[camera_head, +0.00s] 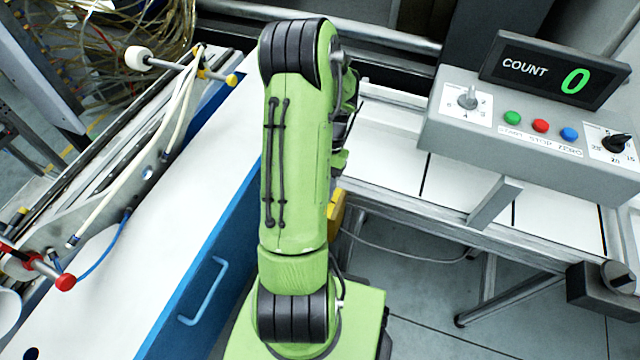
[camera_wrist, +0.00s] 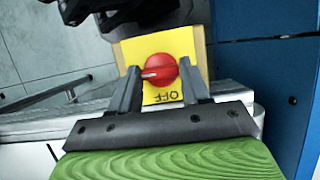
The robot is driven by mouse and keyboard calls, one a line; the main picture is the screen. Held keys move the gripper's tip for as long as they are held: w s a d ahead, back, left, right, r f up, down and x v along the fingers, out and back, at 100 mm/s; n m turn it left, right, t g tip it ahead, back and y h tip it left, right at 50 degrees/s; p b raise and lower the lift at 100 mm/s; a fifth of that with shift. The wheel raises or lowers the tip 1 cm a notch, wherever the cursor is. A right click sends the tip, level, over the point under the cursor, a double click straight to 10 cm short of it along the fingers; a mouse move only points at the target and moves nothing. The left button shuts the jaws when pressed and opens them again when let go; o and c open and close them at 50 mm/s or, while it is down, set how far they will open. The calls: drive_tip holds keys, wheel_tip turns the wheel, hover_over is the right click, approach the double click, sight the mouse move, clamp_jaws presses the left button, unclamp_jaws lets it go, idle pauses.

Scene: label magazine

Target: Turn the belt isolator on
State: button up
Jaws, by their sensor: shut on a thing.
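The belt isolator is a red rotary knob (camera_wrist: 163,69) on a yellow plate (camera_wrist: 130,52), seen in the wrist view. A white mark on the knob points to the left in that picture. The word OFF reads upside down on the plate below the knob. My gripper (camera_wrist: 159,68) has one finger on each side of the knob and is shut on it. In the head view, part of a yellow box (camera_head: 337,214) shows behind my green arm. My gripper and the knob are hidden there.
A grey control panel (camera_head: 460,140) with a COUNT display (camera_head: 553,73) reading 0 stands at the right. A blue cabinet (camera_head: 215,262) with a handle is left of my arm. A white conveyor surface (camera_head: 385,150) lies behind my arm.

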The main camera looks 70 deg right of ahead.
drive_tip(key=o, duration=1.1)
drive_tip(key=shift+c, duration=0.2)
drive_tip(key=p+v, duration=0.5)
drive_tip(key=v, duration=1)
drive_tip(key=shift+r, duration=0.4)
